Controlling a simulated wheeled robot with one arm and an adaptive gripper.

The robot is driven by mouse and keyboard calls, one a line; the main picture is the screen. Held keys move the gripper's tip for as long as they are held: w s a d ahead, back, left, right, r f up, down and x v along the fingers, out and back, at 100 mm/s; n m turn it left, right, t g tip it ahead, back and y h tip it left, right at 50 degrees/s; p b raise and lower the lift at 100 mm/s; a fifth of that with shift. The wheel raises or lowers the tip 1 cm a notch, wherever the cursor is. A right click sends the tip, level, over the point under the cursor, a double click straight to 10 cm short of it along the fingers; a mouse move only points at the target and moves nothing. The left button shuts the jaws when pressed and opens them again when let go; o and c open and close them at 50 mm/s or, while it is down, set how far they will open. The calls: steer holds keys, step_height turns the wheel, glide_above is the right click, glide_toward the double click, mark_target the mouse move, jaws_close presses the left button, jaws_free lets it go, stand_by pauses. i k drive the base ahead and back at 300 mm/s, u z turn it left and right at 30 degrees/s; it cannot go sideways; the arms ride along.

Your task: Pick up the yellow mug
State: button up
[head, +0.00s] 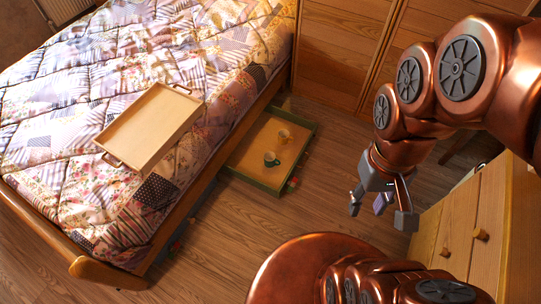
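The yellow mug (284,136) stands in a shallow green-edged drawer (263,185) pulled out low beside the bed. A dark green mug (271,159) stands near it, a little closer to the drawer's front. My gripper (381,209) is to the right of the drawer, pointing down, with its fingers spread apart. It is well clear of both mugs. A small purple-grey piece shows between the fingers; I cannot tell whether it is part of the gripper.
The bed (245,45) with a patchwork quilt fills the left side, and a wooden tray (150,125) lies on it. A wooden wardrobe (340,45) stands behind the drawer. A wooden cabinet (485,215) is at the right. Wood floor (225,240) is clear in front of the drawer.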

mark_target(283, 135)
steer(key=z, duration=0.75)
steer(key=i, duration=1.65)
steer(key=u, duration=2.5)
